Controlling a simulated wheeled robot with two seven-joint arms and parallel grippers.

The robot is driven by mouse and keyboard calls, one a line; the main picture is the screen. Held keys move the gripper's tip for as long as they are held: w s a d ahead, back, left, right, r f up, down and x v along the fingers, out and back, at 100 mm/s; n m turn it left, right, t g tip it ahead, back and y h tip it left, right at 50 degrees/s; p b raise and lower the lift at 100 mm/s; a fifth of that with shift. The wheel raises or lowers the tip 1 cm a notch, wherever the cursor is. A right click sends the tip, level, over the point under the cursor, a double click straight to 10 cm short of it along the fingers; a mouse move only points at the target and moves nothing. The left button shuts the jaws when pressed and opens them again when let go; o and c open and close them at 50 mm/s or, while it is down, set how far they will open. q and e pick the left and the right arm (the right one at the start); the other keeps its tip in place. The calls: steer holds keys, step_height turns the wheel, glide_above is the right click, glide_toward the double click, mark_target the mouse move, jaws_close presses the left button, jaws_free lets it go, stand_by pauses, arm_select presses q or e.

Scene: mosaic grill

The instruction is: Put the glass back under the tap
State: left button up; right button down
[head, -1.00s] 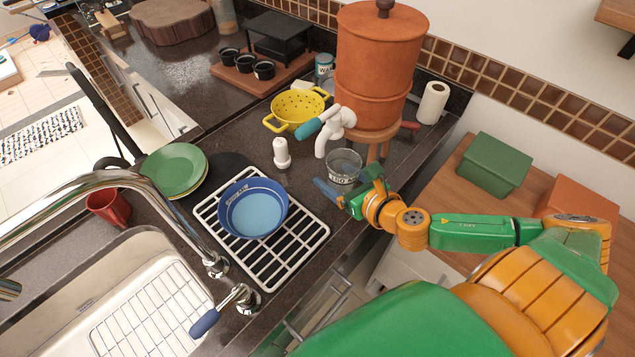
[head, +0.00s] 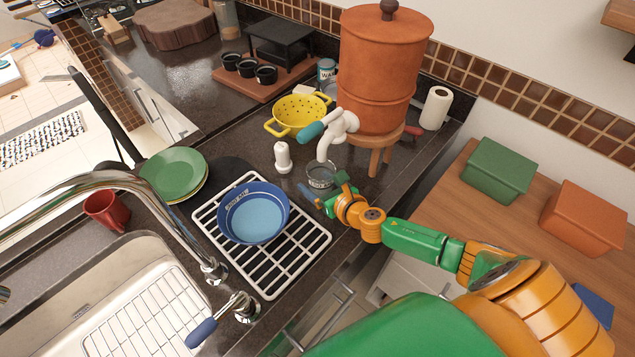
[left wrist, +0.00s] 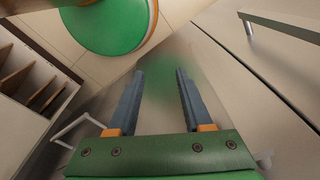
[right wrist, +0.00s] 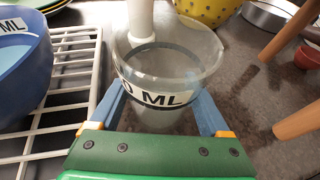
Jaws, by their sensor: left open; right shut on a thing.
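The clear glass (head: 321,175) has a white label with black lettering. It stands upright on or just above the dark counter, below and close to the white tap (head: 337,128) of the clay water filter (head: 380,70). My right gripper (head: 318,191) is shut on the glass. In the right wrist view the fingers press both sides of the glass (right wrist: 165,65), which looks empty. I cannot tell whether its base touches the counter. My left gripper (left wrist: 160,95) is open and empty, with drawer fronts and floor beyond; it is not visible in the head view.
A white bottle-shaped piece (head: 283,157) stands left of the glass. A blue bowl (head: 253,213) sits on the white rack (head: 290,262). A yellow colander (head: 298,113) is behind. A wooden stand leg (head: 374,162) is close on the right.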

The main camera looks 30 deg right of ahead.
steer(key=shift+s+f, duration=0.1)
jaws_free()
steer(key=shift+s+r, duration=0.1)
steer(key=shift+r, duration=0.15)
steer(key=v, duration=1.1)
steer(key=shift+s+r, duration=0.2)
steer(key=shift+s, duration=0.15)
steer(key=shift+f, duration=0.1)
